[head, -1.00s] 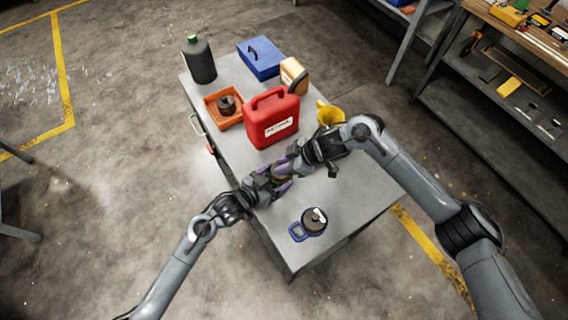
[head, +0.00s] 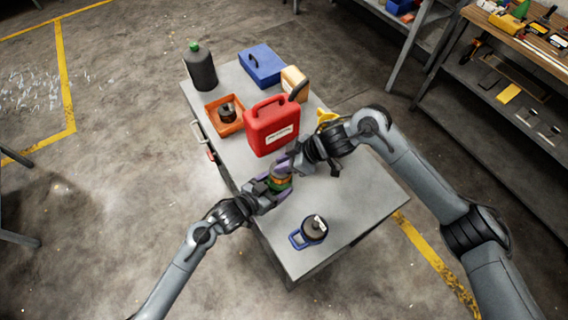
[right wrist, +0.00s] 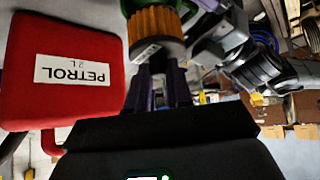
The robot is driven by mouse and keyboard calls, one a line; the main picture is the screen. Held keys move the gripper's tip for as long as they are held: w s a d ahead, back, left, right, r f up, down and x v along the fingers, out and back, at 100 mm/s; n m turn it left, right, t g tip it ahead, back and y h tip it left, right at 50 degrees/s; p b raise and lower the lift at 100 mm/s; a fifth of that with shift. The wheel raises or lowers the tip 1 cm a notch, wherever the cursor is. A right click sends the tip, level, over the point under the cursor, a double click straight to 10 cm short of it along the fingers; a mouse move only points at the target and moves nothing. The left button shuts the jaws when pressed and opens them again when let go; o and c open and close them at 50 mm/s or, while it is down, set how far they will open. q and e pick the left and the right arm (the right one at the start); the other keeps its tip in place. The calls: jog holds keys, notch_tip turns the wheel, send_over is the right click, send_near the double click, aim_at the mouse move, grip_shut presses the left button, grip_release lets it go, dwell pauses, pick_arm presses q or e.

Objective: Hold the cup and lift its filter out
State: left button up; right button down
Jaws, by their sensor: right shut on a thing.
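The filter is an orange pleated cylinder (right wrist: 156,28) with a grey end cap, in the right wrist view; it also shows small in the head view (head: 281,171). My right gripper (head: 286,162) is shut on its cap end, and its purple fingers show in the right wrist view (right wrist: 158,72). The cup (head: 278,184) is green and sits between the purple fingers of my left gripper (head: 274,187), which look closed on its sides. Much of the cup is hidden by those fingers. The pleats show between the right fingers and the cup; whether the lower end is clear is hidden.
A red petrol can (head: 273,126) stands close behind the grippers on the grey table (head: 345,205). A dark lidded jar with a blue handle (head: 313,229) stands at the front. An orange tray (head: 212,107), dark bottle (head: 201,70), blue box (head: 262,68) and yellow funnel (head: 328,115) are farther back.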

pick_arm(q)
jog(key=shift+s+f, duration=0.1)
jog(key=o, duration=1)
jog(key=shift+c, duration=0.2)
